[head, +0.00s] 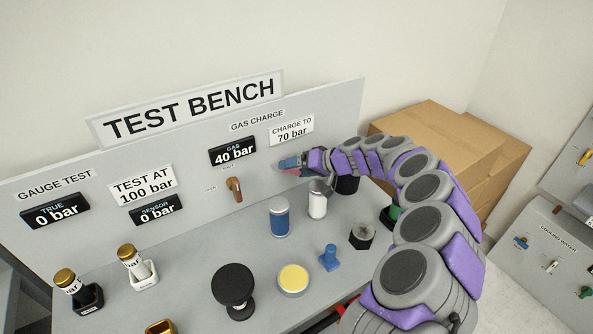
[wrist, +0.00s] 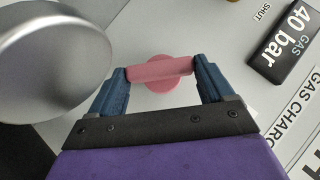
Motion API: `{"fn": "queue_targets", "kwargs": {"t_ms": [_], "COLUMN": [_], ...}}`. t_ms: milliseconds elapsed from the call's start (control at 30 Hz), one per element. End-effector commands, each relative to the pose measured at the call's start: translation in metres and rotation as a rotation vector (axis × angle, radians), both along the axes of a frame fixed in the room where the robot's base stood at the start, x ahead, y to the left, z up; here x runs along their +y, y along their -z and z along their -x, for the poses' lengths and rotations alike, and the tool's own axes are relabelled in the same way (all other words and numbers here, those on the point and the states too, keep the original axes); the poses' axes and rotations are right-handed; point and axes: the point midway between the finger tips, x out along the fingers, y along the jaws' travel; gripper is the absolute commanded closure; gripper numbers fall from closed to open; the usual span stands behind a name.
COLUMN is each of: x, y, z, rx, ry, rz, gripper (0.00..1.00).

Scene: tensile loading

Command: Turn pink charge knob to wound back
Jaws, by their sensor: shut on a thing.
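The pink charge knob (wrist: 160,72) is a round pink base with a bar handle across it, on the grey panel. In the wrist view my gripper (wrist: 161,78) has its two blue fingers against the two ends of the bar. The bar lies nearly level across that view, tilted slightly. In the head view my gripper (head: 289,162) is at the panel, below the "CHARGE TO 70 bar" sign (head: 292,130), and only a small bit of pink shows beside it. The gas display (head: 232,151) reads 40 bar.
A brown lever (head: 235,189) marked shut is left of my gripper on the panel. White (head: 317,200) and blue (head: 279,217) cylinders stand below on the bench. A large silver round thing (wrist: 52,55) is close in the wrist view's upper left.

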Motion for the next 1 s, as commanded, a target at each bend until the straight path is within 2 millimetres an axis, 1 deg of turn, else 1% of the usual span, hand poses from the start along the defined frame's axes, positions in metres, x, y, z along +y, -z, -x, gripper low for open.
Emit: {"fn": "queue_targets", "kwargs": {"t_ms": [333,367,500,567,833,1000], "x": [-0.001,-0.001,-0.001,-0.001,-0.002,-0.016], "y": [0.001,0.001,0.001,0.0,-0.001,-0.012], "z": [-0.001,-0.001,-0.001,0.0,0.001,0.006], "rx": [0.001,0.001,0.0,0.0,0.0,0.001], "ry": [0.004,0.004,0.003,0.003,0.002,0.003], "rz": [0.0,0.0,-0.001,-0.001,-0.001,-0.003], "gripper": [0.5,0.18,0.05,0.0,0.0,0.0]}}
